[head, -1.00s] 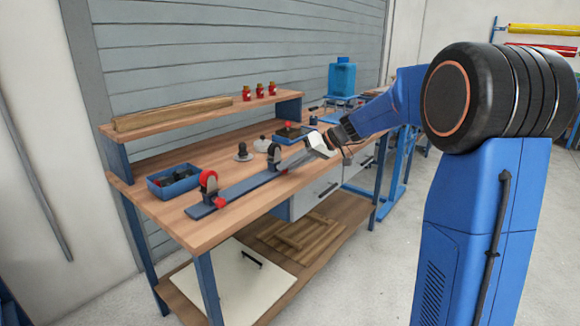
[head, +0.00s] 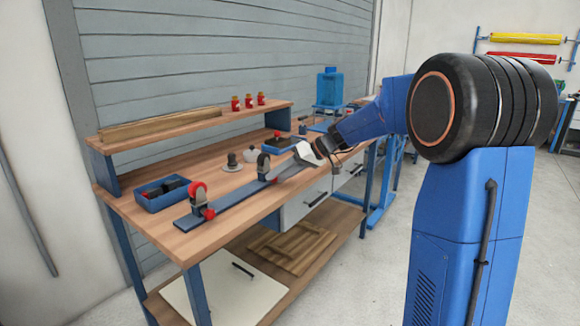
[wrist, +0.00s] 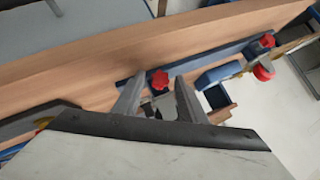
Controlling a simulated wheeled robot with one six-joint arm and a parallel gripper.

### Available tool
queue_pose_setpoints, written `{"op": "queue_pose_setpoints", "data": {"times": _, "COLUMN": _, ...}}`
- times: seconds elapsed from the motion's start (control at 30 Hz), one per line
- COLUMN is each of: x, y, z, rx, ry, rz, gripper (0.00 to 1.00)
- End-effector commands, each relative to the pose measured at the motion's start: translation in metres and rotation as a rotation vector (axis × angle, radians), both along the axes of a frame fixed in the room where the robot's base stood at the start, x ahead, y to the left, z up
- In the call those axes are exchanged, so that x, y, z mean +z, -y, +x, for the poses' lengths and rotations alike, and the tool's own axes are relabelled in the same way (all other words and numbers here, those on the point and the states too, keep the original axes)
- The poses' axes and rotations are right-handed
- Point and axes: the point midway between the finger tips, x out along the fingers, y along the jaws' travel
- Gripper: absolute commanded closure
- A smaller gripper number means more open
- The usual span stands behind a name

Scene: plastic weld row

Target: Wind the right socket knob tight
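A dark blue rail (head: 238,193) lies along the front of the wooden bench. At its left end is a socket with a red ring (head: 197,190) and a red knob (head: 209,213). The right socket has a black ring (head: 263,166) and a small red knob (head: 274,181). My gripper (head: 287,172) reaches in from the right, close to this right socket. In the wrist view my gripper (wrist: 157,96) has its two fingers spread. The right socket's red knob (wrist: 160,79) shows in the gap between them, apparently untouched. Exact depth to the knob is unclear.
A raised shelf (head: 190,124) with red bottles (head: 248,102) runs along the back. Drawers (head: 307,200) hang below the bench top.

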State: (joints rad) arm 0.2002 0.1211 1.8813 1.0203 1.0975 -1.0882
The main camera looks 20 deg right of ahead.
Motion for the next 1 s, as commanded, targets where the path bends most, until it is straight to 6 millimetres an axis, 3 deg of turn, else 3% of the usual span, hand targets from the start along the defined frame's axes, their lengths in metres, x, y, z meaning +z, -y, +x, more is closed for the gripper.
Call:
{"op": "queue_pose_setpoints", "data": {"times": 0.6, "x": 0.003, "y": -0.01, "z": -0.007, "rx": 0.003, "ry": 0.319, "rz": -0.438, "gripper": 0.59}}
{"op": "queue_pose_setpoints", "data": {"times": 1.0, "x": 0.004, "y": -0.012, "z": -0.01, "rx": 0.002, "ry": 0.462, "rz": -0.633, "gripper": 0.59}}
